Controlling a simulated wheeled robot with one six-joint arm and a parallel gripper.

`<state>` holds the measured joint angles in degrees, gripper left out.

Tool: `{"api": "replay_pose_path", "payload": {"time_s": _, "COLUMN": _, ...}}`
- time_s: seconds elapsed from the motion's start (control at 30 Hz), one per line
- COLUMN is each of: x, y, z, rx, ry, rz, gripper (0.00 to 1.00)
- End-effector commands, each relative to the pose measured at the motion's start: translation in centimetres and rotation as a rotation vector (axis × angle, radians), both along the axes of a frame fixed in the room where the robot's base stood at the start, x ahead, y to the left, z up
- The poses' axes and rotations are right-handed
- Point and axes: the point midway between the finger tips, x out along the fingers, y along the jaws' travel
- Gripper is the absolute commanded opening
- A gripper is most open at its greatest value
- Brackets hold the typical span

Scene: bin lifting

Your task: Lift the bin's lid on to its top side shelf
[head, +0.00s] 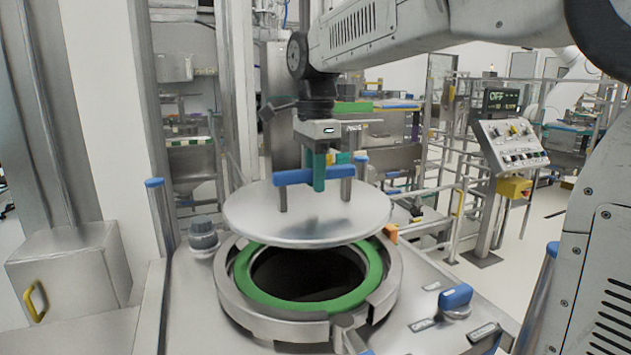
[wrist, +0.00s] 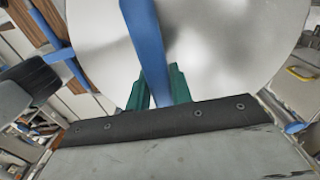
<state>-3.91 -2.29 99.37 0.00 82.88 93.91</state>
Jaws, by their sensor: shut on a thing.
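The bin's lid (head: 345,215) is a round grey metal disc with a blue bar handle (head: 292,178) on two posts. My gripper (head: 319,180) is shut on the blue handle, with green fingers on either side of it. The lid hangs above the bin's round opening (head: 310,270), which has a green ring (head: 258,292) and a metal collar (head: 225,290). The lid is apart from the opening, toward its back edge. In the wrist view the green fingers (wrist: 160,88) grip the blue handle (wrist: 146,45) over the lid (wrist: 215,50). I cannot make out the side shelf.
A blue-handled clamp (head: 456,297) stands on the bin's metal top at right, and a grey knob (head: 203,235) at left. Blue-capped posts (head: 155,185) rise at the sides. A control panel (head: 512,140) and railings stand behind right.

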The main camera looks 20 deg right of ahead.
Motion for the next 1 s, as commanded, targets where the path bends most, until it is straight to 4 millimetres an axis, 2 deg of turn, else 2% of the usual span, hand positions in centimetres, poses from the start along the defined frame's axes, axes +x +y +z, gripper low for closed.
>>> {"api": "replay_pose_path", "payload": {"time_s": 1.0, "x": 0.0, "y": 0.0, "z": 5.0, "rx": 0.0, "ry": -0.004, "rz": 0.0, "gripper": 0.0}}
